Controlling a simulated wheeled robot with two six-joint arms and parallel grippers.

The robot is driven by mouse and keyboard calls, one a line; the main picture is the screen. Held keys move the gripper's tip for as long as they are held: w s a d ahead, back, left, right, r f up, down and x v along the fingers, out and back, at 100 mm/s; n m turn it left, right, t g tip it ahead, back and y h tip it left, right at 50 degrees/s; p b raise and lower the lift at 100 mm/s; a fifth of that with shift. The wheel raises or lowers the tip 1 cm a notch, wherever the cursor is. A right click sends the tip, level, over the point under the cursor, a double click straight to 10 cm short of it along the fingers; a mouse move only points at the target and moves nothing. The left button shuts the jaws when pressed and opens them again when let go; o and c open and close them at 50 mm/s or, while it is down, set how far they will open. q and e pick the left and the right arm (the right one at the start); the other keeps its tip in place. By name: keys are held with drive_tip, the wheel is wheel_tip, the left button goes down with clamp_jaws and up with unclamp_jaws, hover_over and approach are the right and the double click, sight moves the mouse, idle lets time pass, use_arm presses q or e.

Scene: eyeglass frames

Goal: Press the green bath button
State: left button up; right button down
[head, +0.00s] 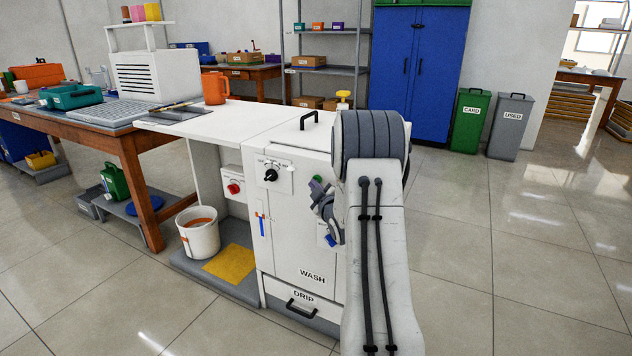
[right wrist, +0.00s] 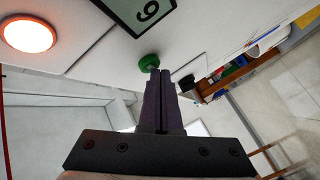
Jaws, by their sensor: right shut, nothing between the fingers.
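The green button (head: 317,182) is a small round knob on the front of the white cabinet marked WASH (head: 312,255). It also shows in the right wrist view (right wrist: 148,62), just beyond my fingertips. My right gripper (head: 319,192) is in front of the cabinet, partly hidden by my own arm in the head view. In the right wrist view its fingers (right wrist: 160,74) are shut together and empty, with the tips at the edge of the green button. I cannot tell whether they touch it. My left gripper is in neither view.
A black dial (head: 271,174) sits left of the button. A glowing red-orange lamp (right wrist: 29,35) and a dark-framed number display (right wrist: 148,12) are on the same face. Floor on the right is clear.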

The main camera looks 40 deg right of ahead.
drive_tip(key=shift+d, duration=0.15)
idle(0.4)
drive_tip(key=shift+s+a+b, duration=0.3)
drive_tip(key=shift+a+b, duration=0.05)
drive_tip(key=shift+a, duration=0.5)
drive_tip(key=shift+s+a+b, duration=0.25)
drive_tip(key=shift+s+a, duration=0.1)
drive_tip(key=shift+a, duration=0.45)
drive_tip(key=shift+s+a+b, duration=0.2)
drive_tip(key=shift+s+a, duration=0.1)
drive_tip(key=shift+a, duration=0.45)
drive_tip(key=shift+s+a+b, duration=0.25)
drive_tip(key=shift+s+a, duration=0.1)
drive_tip(key=shift+a, duration=0.45)
